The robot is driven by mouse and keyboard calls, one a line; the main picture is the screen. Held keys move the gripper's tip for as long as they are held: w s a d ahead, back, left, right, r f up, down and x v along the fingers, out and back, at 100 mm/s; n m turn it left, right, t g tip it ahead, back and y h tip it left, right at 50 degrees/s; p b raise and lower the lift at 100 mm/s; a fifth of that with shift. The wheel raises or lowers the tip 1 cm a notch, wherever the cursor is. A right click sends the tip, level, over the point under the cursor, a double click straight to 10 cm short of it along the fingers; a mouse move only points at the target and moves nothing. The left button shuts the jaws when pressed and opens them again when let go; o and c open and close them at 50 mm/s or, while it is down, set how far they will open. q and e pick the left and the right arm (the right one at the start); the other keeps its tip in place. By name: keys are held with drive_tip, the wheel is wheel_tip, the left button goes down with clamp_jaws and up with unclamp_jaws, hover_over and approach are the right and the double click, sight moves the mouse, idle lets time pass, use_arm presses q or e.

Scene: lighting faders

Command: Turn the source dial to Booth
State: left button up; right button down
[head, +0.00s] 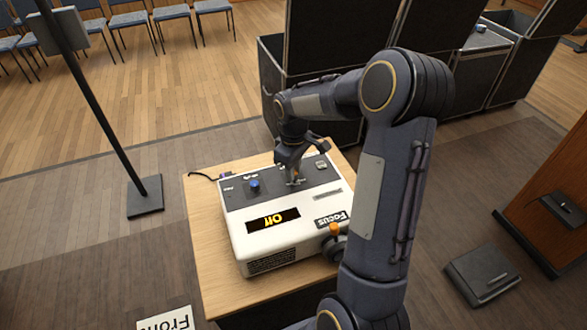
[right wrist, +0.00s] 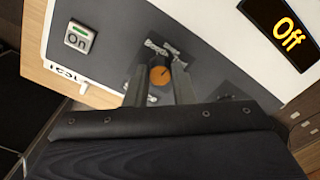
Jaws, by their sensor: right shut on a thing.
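The source dial (right wrist: 160,75) is a small orange knob on the dark top panel of a white projector-like box (head: 262,238). My right gripper (head: 293,179) reaches down onto that panel. In the right wrist view its two fingers (right wrist: 160,84) stand on either side of the dial and are shut on it. Small labels lie beside the dial, one reading Booth (right wrist: 157,49); the fingers hide part of the lettering. I cannot tell surely which label the dial points to. A lit display (head: 273,220) reads Off. My left gripper is not in view.
The box stands on a small wooden table (head: 203,208). A blue knob (head: 254,186) and an On button (right wrist: 78,37) are on its panel. An orange Focus knob (head: 334,229) is at its side. A stand (head: 145,196) is left; dark cases (head: 486,70) stand behind.

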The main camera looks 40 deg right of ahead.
drive_tip(key=n, duration=0.5)
drive_tip(key=shift+n, duration=0.3)
drive_tip(key=n, duration=0.4)
drive_tip(key=shift+n+p, duration=0.3)
drive_tip(key=shift+p, duration=0.05)
drive_tip(key=c, duration=1.2)
unclamp_jaws()
drive_tip(key=shift+c, duration=0.2)
drive_tip(key=shift+r+b, duration=0.35)
drive_tip(key=shift+r, duration=3.6)
